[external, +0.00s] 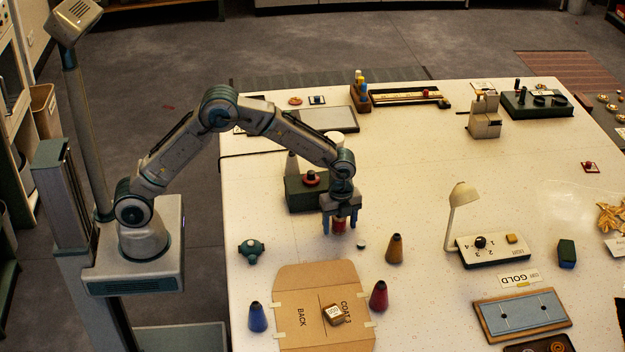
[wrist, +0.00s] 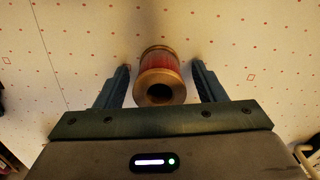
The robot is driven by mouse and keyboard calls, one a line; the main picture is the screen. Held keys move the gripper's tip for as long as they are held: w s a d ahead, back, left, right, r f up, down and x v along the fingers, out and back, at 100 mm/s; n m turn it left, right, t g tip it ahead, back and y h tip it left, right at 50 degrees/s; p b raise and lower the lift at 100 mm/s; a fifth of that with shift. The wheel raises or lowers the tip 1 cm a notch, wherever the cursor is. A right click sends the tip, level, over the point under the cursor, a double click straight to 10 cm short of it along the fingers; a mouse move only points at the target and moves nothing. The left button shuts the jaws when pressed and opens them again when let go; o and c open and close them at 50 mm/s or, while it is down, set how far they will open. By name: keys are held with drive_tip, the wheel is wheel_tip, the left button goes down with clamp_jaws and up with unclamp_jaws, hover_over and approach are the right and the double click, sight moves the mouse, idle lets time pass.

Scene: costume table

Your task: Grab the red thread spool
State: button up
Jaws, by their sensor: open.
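The red thread spool (wrist: 160,62) has wooden-coloured ends and a hole in the end facing the wrist camera. It shows between the two blue fingers of my gripper (wrist: 160,72) in the wrist view, with a gap on each side. In the external view my gripper (external: 340,226) points down at the white table, with the red spool (external: 339,225) partly hidden between its fingers. My gripper is open, and neither finger visibly touches the spool.
A lamp (external: 463,205) stands right.

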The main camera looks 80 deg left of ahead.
drive_tip(key=c, duration=1.1)
drive_tip(key=shift+o, duration=0.2)
drive_tip(key=shift+r, duration=0.1)
